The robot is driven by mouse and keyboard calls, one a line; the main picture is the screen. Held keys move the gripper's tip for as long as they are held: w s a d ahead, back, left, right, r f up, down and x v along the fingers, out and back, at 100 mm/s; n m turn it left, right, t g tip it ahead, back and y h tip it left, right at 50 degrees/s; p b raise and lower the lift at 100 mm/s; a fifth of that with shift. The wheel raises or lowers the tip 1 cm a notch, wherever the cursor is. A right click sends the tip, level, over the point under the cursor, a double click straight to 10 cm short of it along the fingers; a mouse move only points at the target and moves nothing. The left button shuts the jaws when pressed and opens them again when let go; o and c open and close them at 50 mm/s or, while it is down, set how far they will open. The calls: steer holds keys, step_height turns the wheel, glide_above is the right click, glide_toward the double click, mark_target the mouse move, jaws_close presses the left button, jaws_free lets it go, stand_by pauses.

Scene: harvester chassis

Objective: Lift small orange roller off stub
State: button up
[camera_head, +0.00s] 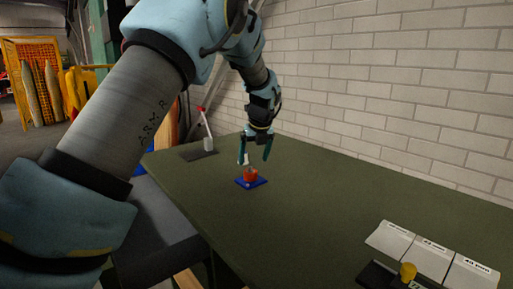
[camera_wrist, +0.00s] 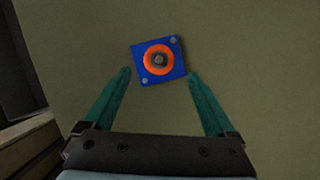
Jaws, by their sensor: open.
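The small orange roller (camera_head: 251,174) sits around the stub of a blue square plate (camera_head: 240,183) on the green table. In the wrist view the roller (camera_wrist: 147,62) is an orange ring around the dark stub (camera_wrist: 159,60), on the blue plate (camera_wrist: 143,49) with light dots at two corners. My gripper (camera_head: 254,162) points down above it, with teal fingers spread apart. In the wrist view my gripper (camera_wrist: 158,73) is open, with one fingertip to each side of the plate. Nothing is held between the fingers, and no contact with the roller shows.
The green table (camera_head: 320,205) is mostly clear around the plate. A red-and-white upright item (camera_head: 207,127) stands at the back left. A brick wall (camera_head: 400,100) runs behind.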

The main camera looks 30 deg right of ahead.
mark_target(251, 169)
steer(key=p+x, duration=0.1)
steer(key=x, duration=0.6)
steer(key=shift+w+a, duration=0.1)
steer(key=shift+a, duration=0.05)
jaws_close()
steer(key=shift+r+p, duration=2.75)
steer(key=shift+r, duration=0.55)
